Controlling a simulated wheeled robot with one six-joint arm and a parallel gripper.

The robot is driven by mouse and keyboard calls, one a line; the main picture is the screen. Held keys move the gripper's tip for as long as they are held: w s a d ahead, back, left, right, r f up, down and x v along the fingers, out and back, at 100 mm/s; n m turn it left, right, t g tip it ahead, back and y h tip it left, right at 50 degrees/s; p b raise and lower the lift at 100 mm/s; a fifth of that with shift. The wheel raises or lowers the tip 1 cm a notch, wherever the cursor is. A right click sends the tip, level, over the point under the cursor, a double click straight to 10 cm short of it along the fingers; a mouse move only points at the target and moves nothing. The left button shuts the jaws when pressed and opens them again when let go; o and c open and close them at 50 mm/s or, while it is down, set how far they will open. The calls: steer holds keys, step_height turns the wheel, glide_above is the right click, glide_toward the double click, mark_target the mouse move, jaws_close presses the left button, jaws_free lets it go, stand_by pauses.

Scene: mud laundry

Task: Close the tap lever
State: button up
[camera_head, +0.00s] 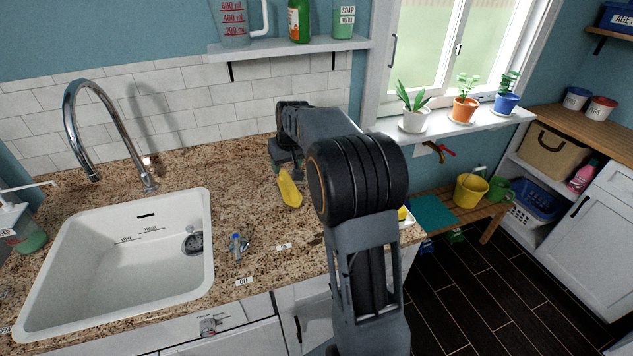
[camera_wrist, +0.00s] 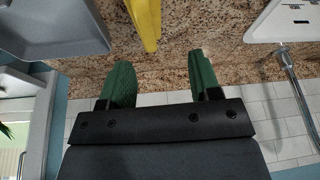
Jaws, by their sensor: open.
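A small chrome tap lever (camera_head: 238,247) with a blue part stands on the granite counter, right of the sink. A label reading OFF (camera_head: 244,281) is in front of it, and another small label (camera_head: 283,246) lies to its right. The tall curved chrome faucet (camera_head: 150,183) stands behind the sink; its spout (camera_wrist: 297,85) also shows in the wrist view. My gripper (camera_wrist: 161,80) is open and empty, with its green fingers apart over the counter. In the head view it is partly hidden by my arm, behind and right of the lever.
A yellow object (camera_head: 289,187) lies near my gripper; it also shows beyond the fingers in the wrist view (camera_wrist: 147,20). The white sink (camera_head: 60,270) is at left. A shelf (camera_head: 285,47) holds bottles above the counter. Potted plants (camera_head: 463,110) stand on the sill.

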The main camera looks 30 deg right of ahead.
steer(key=d, duration=0.2)
steer(key=m+p, duration=0.1)
glide_above(288, 179)
steer(key=s, duration=0.2)
steer(key=shift+t+h, duration=0.3)
steer(key=shift+h, duration=0.1)
steer(key=f, duration=0.6)
steer(key=shift+s, duration=0.2)
steer(key=shift+p+x, duration=1.2)
steer(key=shift+x, duration=2.15)
steer(key=shift+a, duration=0.15)
steer(key=shift+c, duration=0.2)
jaws_close()
steer(key=shift+r, duration=0.1)
